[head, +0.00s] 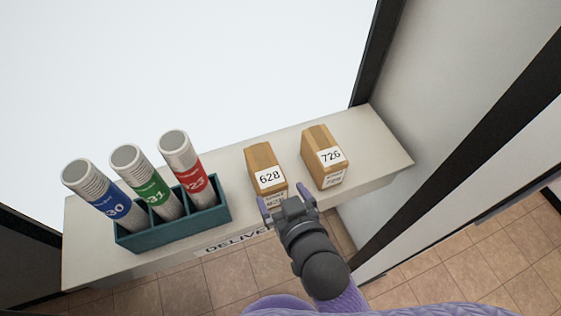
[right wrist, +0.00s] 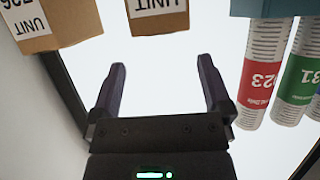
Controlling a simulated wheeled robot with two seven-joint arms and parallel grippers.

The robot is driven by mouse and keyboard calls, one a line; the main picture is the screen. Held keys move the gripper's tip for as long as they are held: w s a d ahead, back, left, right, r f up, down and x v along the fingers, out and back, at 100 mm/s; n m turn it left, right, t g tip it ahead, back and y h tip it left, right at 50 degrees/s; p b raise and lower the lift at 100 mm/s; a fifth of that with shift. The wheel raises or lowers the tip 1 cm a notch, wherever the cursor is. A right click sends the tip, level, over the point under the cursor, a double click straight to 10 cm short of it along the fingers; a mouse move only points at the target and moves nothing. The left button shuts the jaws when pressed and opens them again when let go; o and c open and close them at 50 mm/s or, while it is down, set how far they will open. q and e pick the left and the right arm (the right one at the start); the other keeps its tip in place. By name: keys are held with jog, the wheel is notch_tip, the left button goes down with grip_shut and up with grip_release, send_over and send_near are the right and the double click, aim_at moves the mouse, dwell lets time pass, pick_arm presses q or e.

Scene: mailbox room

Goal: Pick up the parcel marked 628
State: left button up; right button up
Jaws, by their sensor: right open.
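The parcel marked 628 (head: 263,160) is a small brown box with white labels, standing on the pale shelf (head: 235,162). My right gripper (head: 286,197) is at the front of this parcel in the head view, open, with nothing between its fingers. In the right wrist view the open fingers (right wrist: 163,85) point toward a brown box with a UNIT label (right wrist: 157,22), which is cut off by the top edge. That box's number is not readable there. A gap shows between the fingertips and the box. My left gripper is in neither view.
A second brown parcel marked 726 (head: 322,150) stands just right of it. A teal holder (head: 173,230) with blue, green and red labelled tubes stands at the left. A dark frame post (head: 380,50) and a wall (head: 450,80) bound the shelf's right end.

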aim_at(266, 170)
jog(key=b+x, duration=0.2)
jog(key=x, duration=0.7)
jog(key=shift+s+a+b, duration=0.1)
jog(key=shift+b, duration=0.3)
jog(key=shift+r, duration=0.15)
grip_shut()
